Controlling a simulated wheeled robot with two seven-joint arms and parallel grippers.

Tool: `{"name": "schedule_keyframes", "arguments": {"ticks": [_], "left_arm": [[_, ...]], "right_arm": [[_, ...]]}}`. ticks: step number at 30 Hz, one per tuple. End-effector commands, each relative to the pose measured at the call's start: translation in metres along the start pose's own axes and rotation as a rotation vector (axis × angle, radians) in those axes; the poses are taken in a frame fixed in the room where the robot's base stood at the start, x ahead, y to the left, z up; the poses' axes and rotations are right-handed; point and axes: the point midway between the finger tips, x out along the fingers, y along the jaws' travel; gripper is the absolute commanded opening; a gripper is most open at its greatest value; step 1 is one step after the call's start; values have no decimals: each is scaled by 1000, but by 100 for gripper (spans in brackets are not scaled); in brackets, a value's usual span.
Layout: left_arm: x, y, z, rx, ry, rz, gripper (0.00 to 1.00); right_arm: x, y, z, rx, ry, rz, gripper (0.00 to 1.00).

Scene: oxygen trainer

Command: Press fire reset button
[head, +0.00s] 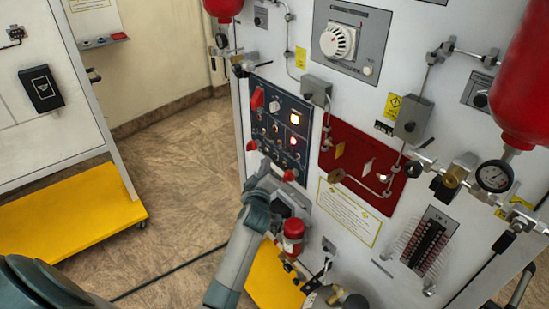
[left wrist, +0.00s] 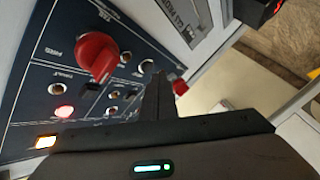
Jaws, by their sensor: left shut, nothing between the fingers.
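The dark blue control panel (head: 262,105) is on the front of the white trainer. It carries a lit amber square (head: 295,119), a lit red round button (head: 293,141), several small dark controls and red knobs. My left gripper (head: 265,166) is at the panel's lower edge, shut and empty. In the left wrist view its closed fingers (left wrist: 157,95) point toward the panel, beside a large red knob (left wrist: 97,55). The lit red button (left wrist: 64,111) and amber light (left wrist: 45,142) lie left of the fingers. I cannot read which control is the fire reset button, nor tell whether the fingertips touch the panel.
A red panel (head: 340,135) with pipes is right of the control panel. A red-capped fitting (head: 293,235) stands close beside my left forearm. Open tiled floor (head: 180,170) lies left.

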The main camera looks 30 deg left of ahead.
Motion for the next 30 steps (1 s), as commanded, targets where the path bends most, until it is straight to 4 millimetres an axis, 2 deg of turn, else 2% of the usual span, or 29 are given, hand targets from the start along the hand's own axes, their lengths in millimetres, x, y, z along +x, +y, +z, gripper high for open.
{"name": "schedule_keyframes", "arguments": {"ticks": [30], "left_arm": [[6, 4, 4, -1, 0, 0, 0]], "right_arm": [[5, 0, 0, -1, 0, 0, 0]]}}
